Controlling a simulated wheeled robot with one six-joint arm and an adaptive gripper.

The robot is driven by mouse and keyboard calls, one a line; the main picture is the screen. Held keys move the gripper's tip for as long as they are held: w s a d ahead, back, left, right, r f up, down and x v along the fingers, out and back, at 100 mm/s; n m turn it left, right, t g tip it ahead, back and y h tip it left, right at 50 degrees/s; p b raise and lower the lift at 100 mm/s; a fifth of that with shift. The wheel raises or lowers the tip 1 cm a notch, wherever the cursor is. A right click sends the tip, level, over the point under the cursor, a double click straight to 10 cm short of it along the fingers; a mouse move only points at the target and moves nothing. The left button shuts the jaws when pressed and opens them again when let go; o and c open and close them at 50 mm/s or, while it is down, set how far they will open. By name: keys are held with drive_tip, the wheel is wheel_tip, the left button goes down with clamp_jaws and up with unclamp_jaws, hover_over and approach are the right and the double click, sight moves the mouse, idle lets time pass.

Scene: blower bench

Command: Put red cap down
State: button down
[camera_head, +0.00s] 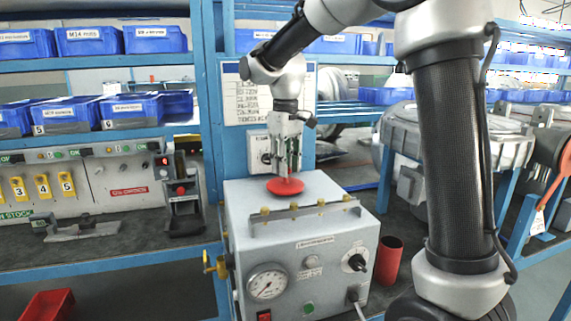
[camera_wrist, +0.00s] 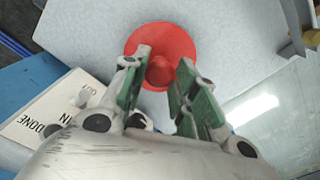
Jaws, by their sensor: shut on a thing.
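The red cap (camera_head: 286,187) is a round disc with a knob in its middle. It is at the top face of the grey box (camera_head: 240,197), behind the row of brass fittings. I cannot tell whether it rests on the box or hangs just above it. My gripper (camera_head: 289,173) points down over the cap, shut on its knob. In the wrist view the cap (camera_wrist: 184,38) shows its disc beyond the green-padded fingers, with the knob between the fingertips (camera_wrist: 160,72). The fingers hide part of the disc.
A red cylinder (camera_head: 390,258) stands to the right of the box. A white panel with "DONE" lettering (camera_wrist: 60,108) lies left in the wrist view. The box top around the cap is clear.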

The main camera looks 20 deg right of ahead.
drive_tip(key=shift+f, duration=0.1)
drive_tip(key=shift+f, duration=0.15)
drive_tip(key=c, duration=1.1)
unclamp_jaws()
wheel_tip(320, 180, up, 12)
drive_tip(key=s+d+f+m+t, duration=0.1)
drive_tip(key=s+d+m+t, duration=0.15)
drive_tip(key=s+d, duration=0.9)
drive_tip(key=s+d+f+m, duration=0.1)
drive_tip(key=s+f, duration=0.2)
drive_tip(key=s, duration=0.2)
drive_tip(key=s+d+f+m+t, duration=0.1)
drive_tip(key=s+f, duration=0.2)
drive_tip(key=s, duration=0.2)
drive_tip(key=s+d+f+m+t, duration=0.1)
drive_tip(key=s+f, duration=0.2)
drive_tip(key=s, duration=0.2)
drive_tip(key=shift+d+f+m, duration=0.2)
drive_tip(key=shift+f+m, duration=0.05)
drive_tip(key=shift+f, duration=0.1)
